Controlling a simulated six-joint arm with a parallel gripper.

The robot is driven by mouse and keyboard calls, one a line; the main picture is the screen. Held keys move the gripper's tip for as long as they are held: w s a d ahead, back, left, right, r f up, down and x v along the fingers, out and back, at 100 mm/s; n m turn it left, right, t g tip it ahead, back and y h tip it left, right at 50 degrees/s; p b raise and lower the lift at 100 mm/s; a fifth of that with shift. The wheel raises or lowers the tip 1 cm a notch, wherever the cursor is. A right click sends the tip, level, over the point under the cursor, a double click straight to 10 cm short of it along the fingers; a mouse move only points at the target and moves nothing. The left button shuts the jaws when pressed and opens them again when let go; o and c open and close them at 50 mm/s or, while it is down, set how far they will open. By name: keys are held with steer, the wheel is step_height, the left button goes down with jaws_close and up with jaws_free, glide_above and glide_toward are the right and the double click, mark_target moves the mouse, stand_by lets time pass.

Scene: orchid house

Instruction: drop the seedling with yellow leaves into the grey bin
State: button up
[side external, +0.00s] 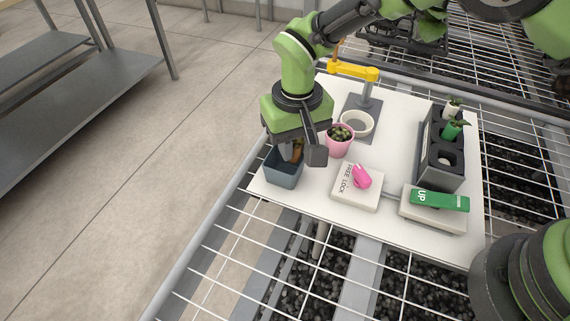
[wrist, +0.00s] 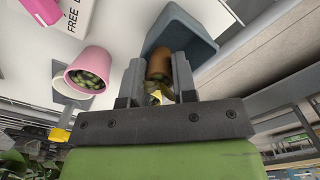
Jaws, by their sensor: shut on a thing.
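The grey bin (side external: 283,178) stands at the left edge of the white board in the side view. In the wrist view its wall (wrist: 190,28) shows just beyond the fingers. My gripper (wrist: 158,80) is shut on a seedling with a brown plug (wrist: 159,62), which sits between the two fingers. Some yellow leaf (wrist: 156,97) shows near the palm, partly hidden by the fingers. In the side view the seedling's brown part (side external: 297,151) is over the bin's opening. How far it reaches into the bin is hard to tell.
A pink pot (side external: 340,147) of small green plants stands right of the gripper. Behind it is a stand with a yellow arm (side external: 354,72). A white block with a pink lever (side external: 361,177), a green UP lever (side external: 440,201) and a dark rack (side external: 440,160) with seedlings are further right.

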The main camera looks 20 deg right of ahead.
steer(key=o, duration=1)
step_height(320, 180, up, 10)
steer(key=shift+f, duration=0.1)
